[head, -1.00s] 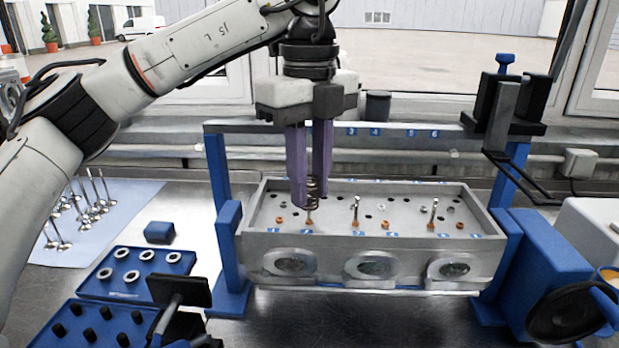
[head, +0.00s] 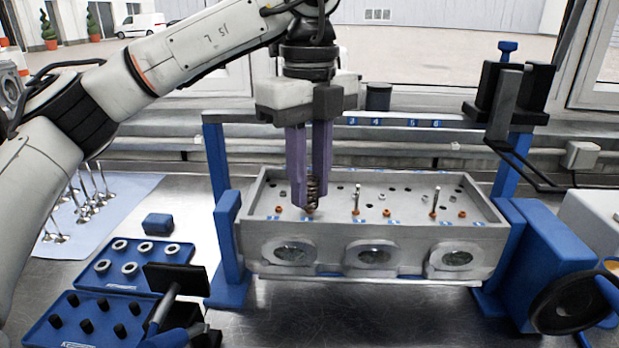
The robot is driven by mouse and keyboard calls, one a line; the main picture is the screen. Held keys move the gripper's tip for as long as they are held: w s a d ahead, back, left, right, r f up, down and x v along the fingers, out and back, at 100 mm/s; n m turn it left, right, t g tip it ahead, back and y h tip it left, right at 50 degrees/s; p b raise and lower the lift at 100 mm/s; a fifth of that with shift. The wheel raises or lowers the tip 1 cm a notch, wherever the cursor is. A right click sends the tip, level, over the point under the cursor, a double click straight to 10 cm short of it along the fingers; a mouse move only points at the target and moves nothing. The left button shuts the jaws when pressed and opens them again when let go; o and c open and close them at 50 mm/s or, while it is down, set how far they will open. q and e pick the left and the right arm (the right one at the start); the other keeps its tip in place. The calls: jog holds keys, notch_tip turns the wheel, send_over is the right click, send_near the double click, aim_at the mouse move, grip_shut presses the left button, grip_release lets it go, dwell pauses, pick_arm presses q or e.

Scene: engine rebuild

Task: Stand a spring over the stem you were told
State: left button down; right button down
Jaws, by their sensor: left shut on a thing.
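My left gripper (head: 308,203) has purple fingers pointing straight down, and is shut on a dark coil spring (head: 314,190). The spring is upright at the left of the grey cylinder head (head: 375,237), directly over an orange-brown seal, its lower end close to the deck. The stem there is hidden by the spring and fingers. I cannot tell whether the spring touches the deck. Two bare upright stems show to its right, a middle stem (head: 357,199) and a right stem (head: 435,201), each with orange seals near its foot. My right gripper is not seen.
A blue stand (head: 229,250) holds the head, with a handwheel (head: 570,303) at right. A blue tray of rings (head: 96,276), a blue tray of black caps (head: 62,340) and loose valves on a pale sheet (head: 134,187) lie at left. A rail crosses behind the head.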

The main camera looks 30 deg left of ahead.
pick_arm(q)
jog(key=shift+f, duration=0.35)
jog(key=c, duration=1.4)
grip_release()
jog(key=shift+c, duration=0.2)
jog(key=shift+r, duration=0.35)
notch_tip(320, 180, up, 8)
jog(key=shift+r+p, duration=0.2)
jog(key=shift+p, duration=0.8)
jog(key=shift+r, duration=0.65)
